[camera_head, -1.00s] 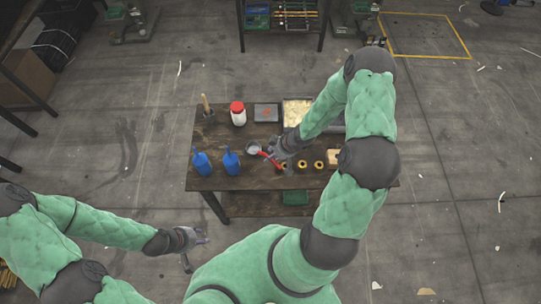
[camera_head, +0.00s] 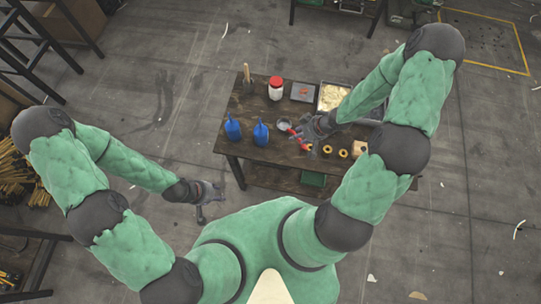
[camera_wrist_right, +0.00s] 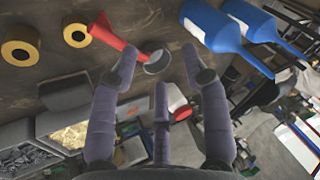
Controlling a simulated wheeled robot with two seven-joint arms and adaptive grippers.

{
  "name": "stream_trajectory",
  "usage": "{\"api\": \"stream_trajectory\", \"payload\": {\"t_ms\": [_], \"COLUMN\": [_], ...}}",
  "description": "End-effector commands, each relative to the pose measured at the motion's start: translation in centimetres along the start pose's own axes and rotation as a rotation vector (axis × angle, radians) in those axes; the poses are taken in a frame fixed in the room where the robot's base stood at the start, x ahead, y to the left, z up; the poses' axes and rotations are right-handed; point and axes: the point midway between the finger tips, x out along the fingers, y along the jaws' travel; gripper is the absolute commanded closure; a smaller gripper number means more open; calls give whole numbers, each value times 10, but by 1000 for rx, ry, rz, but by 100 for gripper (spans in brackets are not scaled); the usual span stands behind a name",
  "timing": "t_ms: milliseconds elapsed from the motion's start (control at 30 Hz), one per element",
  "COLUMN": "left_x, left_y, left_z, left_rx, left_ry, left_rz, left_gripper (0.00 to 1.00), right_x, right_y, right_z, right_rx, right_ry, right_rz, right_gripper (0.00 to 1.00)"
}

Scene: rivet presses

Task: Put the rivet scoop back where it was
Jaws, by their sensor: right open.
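The rivet scoop (camera_head: 284,125) has a small round metal cup and a red handle. It lies on the dark workbench (camera_head: 226,149), right of two blue bottles. It also shows in the right wrist view (camera_wrist_right: 117,37), with the cup just beyond the fingers and the red handle at upper left. My right gripper (camera_head: 307,131) is open and empty close to the scoop, partly covering it in the head view; its spread fingers show in the wrist view (camera_wrist_right: 160,65). I cannot tell whether any finger touches it. My left gripper (camera_head: 210,199) is open and empty, off the bench's front left.
Blue bottles (camera_head: 232,128) stand at the bench's left. A red-lidded white jar (camera_head: 276,90), a grey tray (camera_head: 301,91) and a bin of pale pieces (camera_head: 333,97) line the back. Yellow rings (camera_head: 343,153) and a wooden block (camera_head: 359,149) lie to the right.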

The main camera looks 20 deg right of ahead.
Motion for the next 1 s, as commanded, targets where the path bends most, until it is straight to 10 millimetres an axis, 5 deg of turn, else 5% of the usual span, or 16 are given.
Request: {"api": "stream_trajectory", "payload": {"t_ms": [100,400,667,1000], "left_x": [0,0,0,0], "left_y": [0,0,0,0], "left_z": [0,0,0,0], "left_rx": [0,0,0,0], "left_ry": [0,0,0,0], "left_rz": [0,0,0,0], "left_gripper": [60,60,60,60], "right_x": [25,62,69,69], "right_y": [-48,-132,-157,-159], "right_z": [8,58,97,102], "right_rx": [77,264,340,351], "right_ry": [-40,-186,-281,-292], "right_rz": [-52,-44,28,41], "right_gripper": [54,54,54,54]}}
